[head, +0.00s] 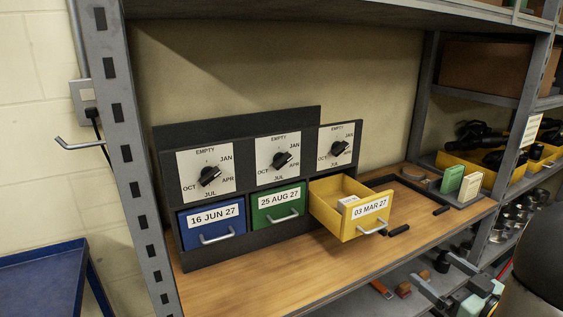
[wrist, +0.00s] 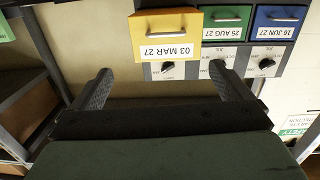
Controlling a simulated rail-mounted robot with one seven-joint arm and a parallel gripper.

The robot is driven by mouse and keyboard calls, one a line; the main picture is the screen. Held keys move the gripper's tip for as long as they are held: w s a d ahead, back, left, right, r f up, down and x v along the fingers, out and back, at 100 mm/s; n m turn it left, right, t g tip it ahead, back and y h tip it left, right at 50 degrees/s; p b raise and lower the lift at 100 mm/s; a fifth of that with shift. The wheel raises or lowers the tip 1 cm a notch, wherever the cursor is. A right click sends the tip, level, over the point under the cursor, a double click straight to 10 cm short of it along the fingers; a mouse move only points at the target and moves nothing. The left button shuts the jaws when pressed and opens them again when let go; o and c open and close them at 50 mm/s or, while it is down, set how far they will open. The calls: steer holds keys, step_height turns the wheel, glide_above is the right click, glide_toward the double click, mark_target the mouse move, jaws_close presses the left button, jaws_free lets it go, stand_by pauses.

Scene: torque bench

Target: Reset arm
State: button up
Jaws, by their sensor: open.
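My gripper (wrist: 160,72) is open and empty in the wrist view, its two fingers spread wide. Beyond the fingers, that upside-down view shows the yellow drawer (wrist: 166,24) labelled 03 MAR 27. In the head view the yellow drawer (head: 347,208) is pulled out, with a small white item (head: 348,200) inside. The blue drawer (head: 212,222), 16 JUN 27, and the green drawer (head: 278,204), 25 AUG 27, are shut. Above the drawers are three dials: left (head: 209,176), middle (head: 282,160) and right (head: 339,148). The gripper's fingers touch nothing that I can see.
The drawer unit stands on a wooden shelf (head: 290,284) with a grey upright (head: 120,140) at left. Green and cream blocks (head: 470,187) stand at the shelf's right end. Yellow bins (head: 465,168) sit farther right. A blue cart (head: 45,280) is at lower left.

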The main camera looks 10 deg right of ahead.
steer(key=w+a+r+m+g+h+p, duration=0.45)
steer(key=w+a+g+h+p, duration=0.2)
steer(key=h+p, duration=0.2)
steer(key=s+a+r+n+g+y+p, duration=0.1)
steer(key=s+a+g+p, duration=0.4)
steer(key=s+a+g, duration=0.5)
steer(key=s+a+r+y, duration=0.1)
steer(key=s+a+y, duration=0.1)
steer(key=s+a, duration=0.6)
steer(key=shift+a+p, duration=0.3)
steer(key=shift+a, duration=0.4)
